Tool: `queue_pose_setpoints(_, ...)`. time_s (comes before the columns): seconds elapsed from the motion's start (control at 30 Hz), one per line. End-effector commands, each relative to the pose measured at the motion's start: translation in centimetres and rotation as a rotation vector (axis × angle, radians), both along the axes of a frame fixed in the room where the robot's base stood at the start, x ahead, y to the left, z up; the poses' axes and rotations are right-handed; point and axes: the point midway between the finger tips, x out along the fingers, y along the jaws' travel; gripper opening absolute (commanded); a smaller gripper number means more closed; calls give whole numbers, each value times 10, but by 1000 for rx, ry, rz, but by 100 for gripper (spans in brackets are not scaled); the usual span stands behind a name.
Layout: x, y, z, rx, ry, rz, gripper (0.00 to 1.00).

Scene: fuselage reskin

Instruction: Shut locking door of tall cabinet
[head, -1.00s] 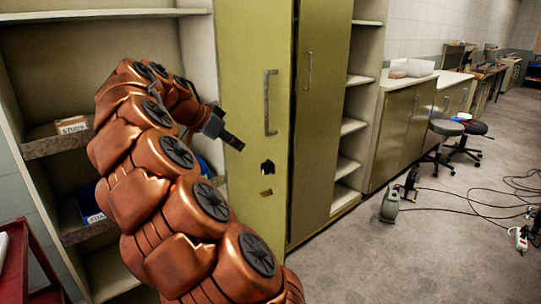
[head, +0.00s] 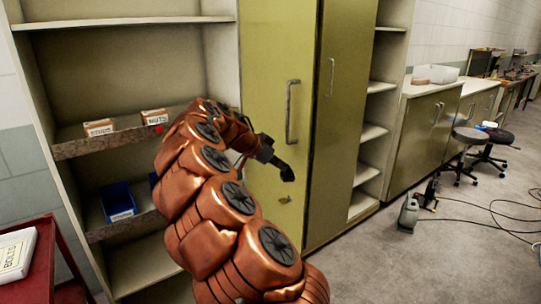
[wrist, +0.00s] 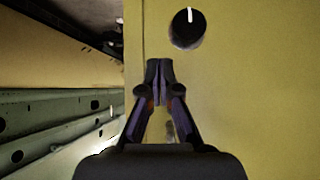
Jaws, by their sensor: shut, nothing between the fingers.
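The tall cabinet has yellow-green doors; the near door (head: 268,70) carries a long vertical handle (head: 291,112). I cannot tell for sure whether this door is flush with its frame. A round black lock knob (wrist: 187,28) with a white mark is just ahead and slightly right of the fingertips. Contact with the door cannot be told.
A second door (head: 336,120) stands to the right. Open shelves (head: 100,22) with labelled boxes (head: 154,117) and a blue bin (head: 118,200) are left. A red cart (head: 55,262) is at lower left. Stools (head: 471,135) and floor cables lie right; some floor between is clear.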

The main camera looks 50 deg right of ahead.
Motion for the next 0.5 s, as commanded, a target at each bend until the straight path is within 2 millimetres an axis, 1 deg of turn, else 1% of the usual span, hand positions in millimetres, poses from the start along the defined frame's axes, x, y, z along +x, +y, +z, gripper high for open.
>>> queue_pose_setpoints(0.03, -4, -9, 4, 1, 0, -5, 0)
queue_pose_setpoints(0.2, -10, -26, 3, 1, 1, -3, 0)
queue_pose_setpoints(0.33, -12, -33, 2, 0, 1, -1, 0)
queue_pose_setpoints(0.5, -13, -34, 1, 0, 0, 0, 0)
